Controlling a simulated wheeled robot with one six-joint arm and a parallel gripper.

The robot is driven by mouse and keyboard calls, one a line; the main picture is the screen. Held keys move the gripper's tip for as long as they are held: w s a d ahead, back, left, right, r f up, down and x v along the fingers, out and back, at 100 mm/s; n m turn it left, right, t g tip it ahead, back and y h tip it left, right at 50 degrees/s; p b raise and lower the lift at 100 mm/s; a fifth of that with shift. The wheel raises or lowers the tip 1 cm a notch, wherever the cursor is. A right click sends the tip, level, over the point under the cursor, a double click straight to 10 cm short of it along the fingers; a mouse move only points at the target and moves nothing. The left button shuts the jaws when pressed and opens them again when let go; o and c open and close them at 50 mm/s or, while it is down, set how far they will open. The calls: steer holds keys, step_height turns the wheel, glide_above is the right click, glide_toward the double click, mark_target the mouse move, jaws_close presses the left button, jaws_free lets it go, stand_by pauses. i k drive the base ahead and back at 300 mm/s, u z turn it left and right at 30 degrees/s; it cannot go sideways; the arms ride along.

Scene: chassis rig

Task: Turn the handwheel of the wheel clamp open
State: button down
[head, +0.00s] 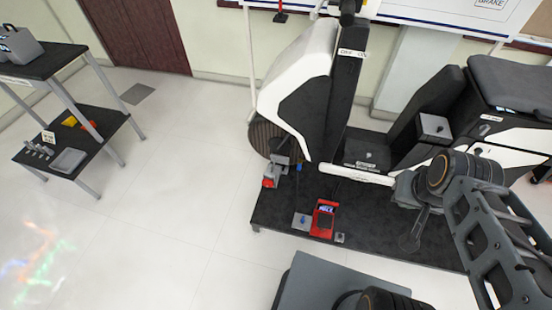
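The wheel clamp (280,160) is a small grey device with red parts, low at the front of the dark wheel (262,138), under the white fender. A red piece (268,181) sits at its lower left and a small blue piece (299,167) at its right. I cannot clearly make out which part is the handwheel. My arm comes in from the right, well apart from the clamp. Its dark end, seemingly my gripper (411,240), hangs over the dark mat; its fingers are too dark to read.
A red device (323,219) and a grey box with a blue knob (302,221) lie on the dark mat (275,212). The black seat (425,105) stands behind. A two-tier shelf (95,145) is at left. The pale floor (180,200) between is clear.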

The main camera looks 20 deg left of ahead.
mark_target(268, 184)
steer(key=z, duration=0.05)
steer(key=k, duration=0.4)
steer(key=u, duration=0.2)
steer(key=i, duration=0.3)
steer(key=u, duration=1)
steer(key=k, duration=0.55)
steer(key=u, duration=0.6)
steer(key=i, duration=1.3)
steer(key=z, duration=0.1)
